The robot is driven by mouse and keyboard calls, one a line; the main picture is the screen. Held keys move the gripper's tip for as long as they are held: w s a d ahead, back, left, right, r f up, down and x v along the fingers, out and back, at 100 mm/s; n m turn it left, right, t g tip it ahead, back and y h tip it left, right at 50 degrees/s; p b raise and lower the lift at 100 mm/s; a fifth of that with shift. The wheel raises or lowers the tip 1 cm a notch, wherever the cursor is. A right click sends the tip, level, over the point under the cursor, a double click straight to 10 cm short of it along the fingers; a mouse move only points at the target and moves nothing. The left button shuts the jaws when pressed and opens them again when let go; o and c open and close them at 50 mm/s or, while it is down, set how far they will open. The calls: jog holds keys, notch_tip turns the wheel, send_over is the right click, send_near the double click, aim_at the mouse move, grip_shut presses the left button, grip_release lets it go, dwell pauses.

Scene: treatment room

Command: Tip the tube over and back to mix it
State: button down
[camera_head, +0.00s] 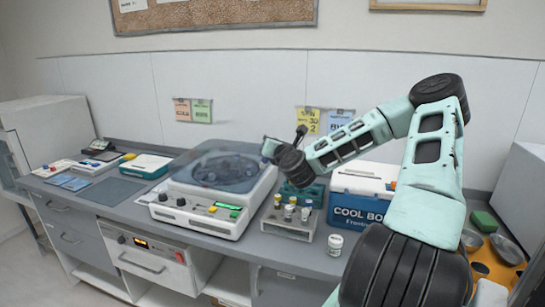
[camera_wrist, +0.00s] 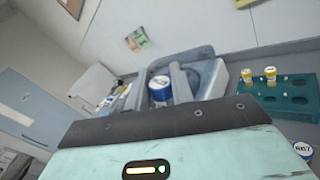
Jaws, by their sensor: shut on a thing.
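My gripper (camera_head: 271,149) is raised above the counter, just right of the centrifuge's clear lid, and looks small and partly hidden by its own wrist in the head view. In the wrist view the gripper (camera_wrist: 163,86) is shut on a tube (camera_wrist: 160,89) with a blue and white end, which shows between the fingers. The rest of the tube is hidden behind the gripper body. I cannot clearly make out the tube in the head view, nor its exact tilt.
A centrifuge (camera_head: 213,203) stands left of centre. A grey rack (camera_head: 289,227) with several capped tubes, a teal rack (camera_head: 303,193), a white jar (camera_head: 335,244) and a cool box (camera_head: 357,207) stand to its right. An orange tray (camera_head: 484,262) lies far right.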

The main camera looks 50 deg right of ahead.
jog(key=m, duration=0.7)
jog(key=shift+f+b, duration=0.1)
jog(key=shift+b, duration=0.2)
jog(key=m, duration=0.3)
jog(key=shift+m+b, duration=0.3)
jog(key=shift+b, duration=0.05)
jog(key=shift+m, duration=1.2)
